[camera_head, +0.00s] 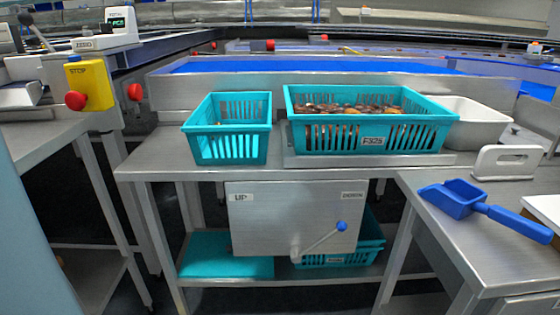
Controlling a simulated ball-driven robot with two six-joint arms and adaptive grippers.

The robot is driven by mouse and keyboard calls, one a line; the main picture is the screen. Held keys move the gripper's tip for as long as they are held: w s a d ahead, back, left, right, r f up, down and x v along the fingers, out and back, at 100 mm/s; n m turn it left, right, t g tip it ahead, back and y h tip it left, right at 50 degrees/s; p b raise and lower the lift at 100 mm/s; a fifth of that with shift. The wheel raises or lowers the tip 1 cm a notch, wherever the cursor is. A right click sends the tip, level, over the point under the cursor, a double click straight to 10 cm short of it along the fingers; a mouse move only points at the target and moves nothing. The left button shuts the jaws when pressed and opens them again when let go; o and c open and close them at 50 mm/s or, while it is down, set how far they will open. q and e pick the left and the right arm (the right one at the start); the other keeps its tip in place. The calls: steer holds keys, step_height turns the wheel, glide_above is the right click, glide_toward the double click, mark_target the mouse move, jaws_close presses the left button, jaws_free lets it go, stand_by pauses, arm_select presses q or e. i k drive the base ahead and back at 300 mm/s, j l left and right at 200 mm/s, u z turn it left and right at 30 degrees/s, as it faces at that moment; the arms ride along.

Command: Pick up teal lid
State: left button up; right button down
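A flat teal piece, which looks like the teal lid (226,267), lies on the lower shelf under the middle table. It is at the left of the shelf, and the grey hanging panel (290,215) covers part of the space behind and right of it. Neither of my grippers is in view.
A small teal basket (232,148) and a larger teal crate (330,139) of dates stand on the table, with a white bin (478,130) at right. A teal crate (338,261) sits on the lower shelf. A blue scoop (455,200) lies on the right table. A yellow stop box (92,88) stands left.

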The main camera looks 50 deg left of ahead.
mark_target(209, 254)
steer(key=u, duration=2.1)
